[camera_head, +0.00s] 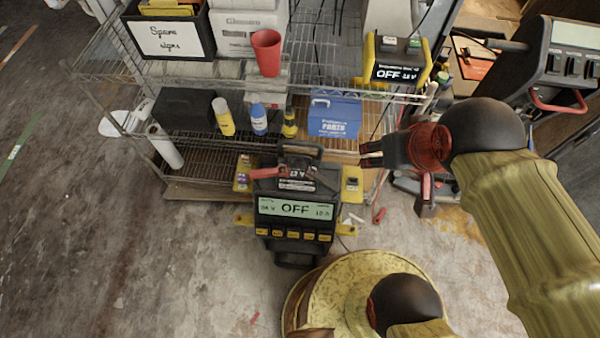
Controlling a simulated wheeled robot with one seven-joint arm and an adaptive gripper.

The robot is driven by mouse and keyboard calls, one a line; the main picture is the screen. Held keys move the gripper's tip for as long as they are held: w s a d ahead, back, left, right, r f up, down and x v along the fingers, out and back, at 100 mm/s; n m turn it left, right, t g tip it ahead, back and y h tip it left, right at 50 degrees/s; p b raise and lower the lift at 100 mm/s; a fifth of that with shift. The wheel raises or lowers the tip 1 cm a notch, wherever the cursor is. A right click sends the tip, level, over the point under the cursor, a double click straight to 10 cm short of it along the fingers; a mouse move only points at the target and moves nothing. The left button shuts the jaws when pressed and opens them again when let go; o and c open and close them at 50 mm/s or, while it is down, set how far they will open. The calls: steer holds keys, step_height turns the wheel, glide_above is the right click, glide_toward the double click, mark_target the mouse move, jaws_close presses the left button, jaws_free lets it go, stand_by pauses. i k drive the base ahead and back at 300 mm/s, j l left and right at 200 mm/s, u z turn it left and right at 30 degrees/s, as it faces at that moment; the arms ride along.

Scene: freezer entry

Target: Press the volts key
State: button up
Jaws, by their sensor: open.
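A black and yellow charger unit (266,240) stands on the floor at the front of the wire rack. Its lit display (295,209) reads OFF in the middle, with small volt and amp readouts at its sides. A row of several small yellow keys (294,235) runs below the display. Their labels are too small to read, so I cannot tell which is the volts key. My gripper (398,180) is open and empty, up and to the right of the unit, apart from the keys. Red and black clamps (268,173) lie on the unit's top.
The wire shelf rack (190,83) behind holds a red cup (267,52), several bottles, a blue parts box (334,114) and a second OFF display unit (397,73). A grey device (568,65) stands at upper right.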

mark_target(262, 231)
steer(key=u, duration=1.3)
